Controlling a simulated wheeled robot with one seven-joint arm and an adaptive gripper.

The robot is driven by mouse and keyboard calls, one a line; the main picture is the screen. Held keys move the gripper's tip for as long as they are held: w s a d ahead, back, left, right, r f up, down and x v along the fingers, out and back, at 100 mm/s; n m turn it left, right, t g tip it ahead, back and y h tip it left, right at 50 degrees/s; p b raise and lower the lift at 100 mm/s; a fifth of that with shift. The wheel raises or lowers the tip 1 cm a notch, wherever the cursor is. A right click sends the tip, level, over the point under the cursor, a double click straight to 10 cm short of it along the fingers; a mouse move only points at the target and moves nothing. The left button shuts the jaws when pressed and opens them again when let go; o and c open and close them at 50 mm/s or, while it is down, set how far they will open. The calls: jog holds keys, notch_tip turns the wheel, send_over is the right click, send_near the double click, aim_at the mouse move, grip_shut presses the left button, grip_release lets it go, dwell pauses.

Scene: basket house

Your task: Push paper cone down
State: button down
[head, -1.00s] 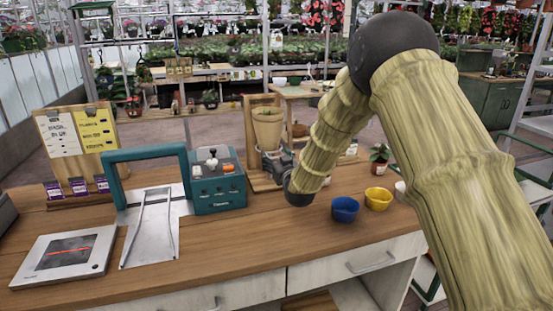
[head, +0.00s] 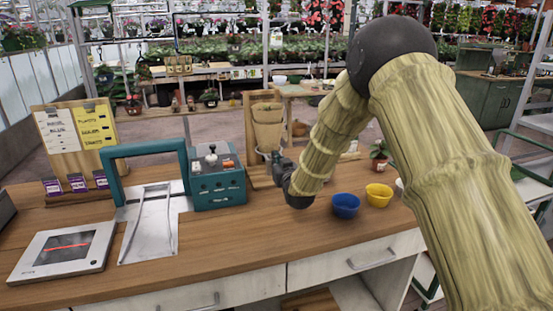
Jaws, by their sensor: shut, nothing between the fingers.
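The tan paper cone (head: 267,128) hangs narrow end down in a wooden stand (head: 249,98) at the back of the counter. My gripper (head: 274,158) is small and dark in the head view, low beside the cone's narrow end. Its fingers are too small to make out clearly, but it looks shut and holds nothing visible. I cannot tell whether it touches the cone or the stand.
A teal box with knobs (head: 218,178) stands left of the wooden stand. A blue bowl (head: 345,206), a yellow bowl (head: 379,195) and a potted plant (head: 380,154) are to the right. The counter's front middle (head: 235,240) is clear.

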jog(key=shift+f, duration=0.95)
jog(key=c, duration=0.8)
grip_release()
jog(key=shift+o, duration=0.2)
jog(key=v, duration=1.2)
jog(key=shift+r, duration=0.1)
jog(key=shift+c, duration=0.5)
